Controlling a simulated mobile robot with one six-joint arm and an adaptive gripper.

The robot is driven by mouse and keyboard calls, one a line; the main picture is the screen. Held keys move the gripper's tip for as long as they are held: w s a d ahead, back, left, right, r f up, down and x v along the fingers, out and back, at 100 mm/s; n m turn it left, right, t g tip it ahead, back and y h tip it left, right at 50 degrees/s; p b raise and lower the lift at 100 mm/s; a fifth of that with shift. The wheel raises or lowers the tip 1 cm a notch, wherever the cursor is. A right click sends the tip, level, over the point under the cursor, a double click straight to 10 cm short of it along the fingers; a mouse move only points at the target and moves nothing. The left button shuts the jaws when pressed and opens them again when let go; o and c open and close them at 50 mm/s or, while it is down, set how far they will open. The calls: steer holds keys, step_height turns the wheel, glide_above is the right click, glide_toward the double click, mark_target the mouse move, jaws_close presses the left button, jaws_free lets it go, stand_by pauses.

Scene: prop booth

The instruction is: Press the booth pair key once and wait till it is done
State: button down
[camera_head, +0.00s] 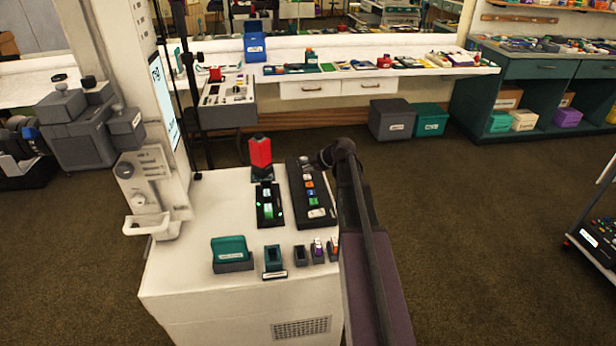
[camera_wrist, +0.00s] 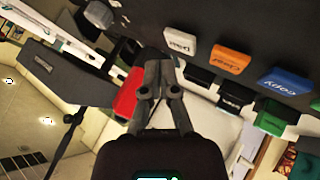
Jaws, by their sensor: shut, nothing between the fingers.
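The dark key panel (camera_head: 313,208) lies on the white booth counter, with a column of small coloured keys. In the wrist view a white key (camera_wrist: 182,47), an orange key (camera_wrist: 229,60) and a blue key (camera_wrist: 285,80) show close up. The white key's label is too tilted and blurred to read surely, so I cannot tell if it is the pair key. My gripper (camera_wrist: 160,66) is shut and empty, its tips near the white key. Contact cannot be told. In the head view my gripper (camera_head: 305,163) is small and dark at the panel's far end.
A red-topped device (camera_head: 260,153) stands left of the panel, beside a black unit with green lights (camera_head: 268,206). Teal and grey holders (camera_head: 233,255) line the counter's front. A tall white post with a screen (camera_head: 163,100) rises at the left. Open floor lies to the right.

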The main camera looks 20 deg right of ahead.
mark_target(309, 177)
steer(key=shift+r+p, duration=2.25)
steer(key=shift+r, duration=0.15)
steer(key=s+a+m, duration=0.1)
steer(key=a, duration=0.1)
steer(key=s+a+g+p, duration=0.1)
steer(key=s+a, duration=0.1)
steer(key=a, duration=0.1)
steer(key=s+a+m+g+p, duration=0.1)
steer(key=a, duration=0.1)
steer(key=shift+s+a+m, duration=0.3)
steer(key=shift+a, duration=0.05)
steer(key=s+a+r+m+g+h+p, duration=0.1)
steer(key=s+a+m, duration=0.4)
steer(key=s, duration=0.5)
steer(key=s+a+r+m+g+h+p, duration=0.1)
steer(key=s+a+m+g+h+p, duration=0.2)
steer(key=s+a, duration=0.7)
steer(key=s+m+g+p, duration=0.1)
steer(key=m+g+p, duration=0.1)
steer(key=m, duration=0.1)
steer(key=shift+a+r+m, duration=0.15)
steer(key=shift+r+m, duration=0.15)
steer(key=shift+r, duration=0.05)
